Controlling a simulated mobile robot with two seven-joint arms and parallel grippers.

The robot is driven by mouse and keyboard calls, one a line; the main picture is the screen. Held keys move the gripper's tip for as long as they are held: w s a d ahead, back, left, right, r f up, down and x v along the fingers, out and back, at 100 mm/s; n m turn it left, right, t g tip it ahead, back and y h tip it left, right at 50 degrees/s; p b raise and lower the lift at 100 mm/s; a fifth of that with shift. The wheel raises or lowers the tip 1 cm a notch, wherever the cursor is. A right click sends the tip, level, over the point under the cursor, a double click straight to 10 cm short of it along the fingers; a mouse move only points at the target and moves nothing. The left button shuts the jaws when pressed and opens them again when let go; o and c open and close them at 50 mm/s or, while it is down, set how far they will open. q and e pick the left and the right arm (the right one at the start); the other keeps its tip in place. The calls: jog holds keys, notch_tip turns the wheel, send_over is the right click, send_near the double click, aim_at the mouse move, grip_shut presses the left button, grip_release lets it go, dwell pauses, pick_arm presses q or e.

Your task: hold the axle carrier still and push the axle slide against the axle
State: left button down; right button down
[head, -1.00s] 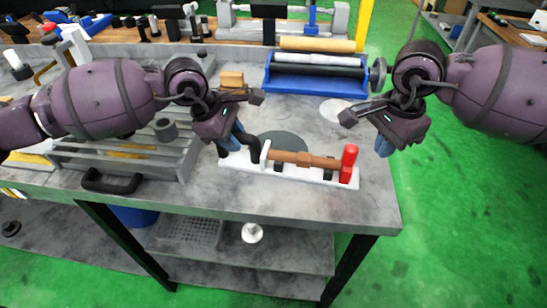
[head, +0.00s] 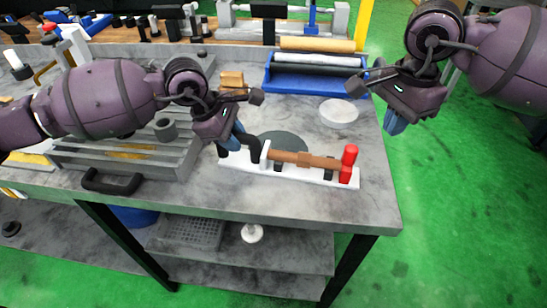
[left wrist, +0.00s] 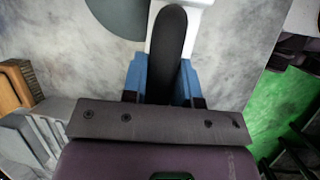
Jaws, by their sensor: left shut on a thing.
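The axle carrier (head: 235,163) is a long white base lying on the grey table. The brown axle (head: 303,159) lies along it on dark supports, with a white upright (head: 265,152) by its left end. A red upright piece (head: 348,160), which looks like the axle slide, stands at the right end, close to the axle; whether they touch is unclear. My left gripper (head: 229,146) is shut on the carrier's black curved handle (head: 250,146); the left wrist view shows the handle (left wrist: 174,40) between its blue fingers. My right gripper (head: 396,122) is raised beyond the table's right edge, apart from the carrier.
A blue roller device (head: 315,85) and a pale round disc (head: 339,112) are behind the carrier. A grey slotted rack (head: 125,150) with a black handle is to the left. The table's front right corner is clear.

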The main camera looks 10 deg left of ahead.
pick_arm(q)
jog(key=c, duration=0.8)
grip_release()
jog(key=v, duration=1.2)
jog(key=shift+d, duration=0.1)
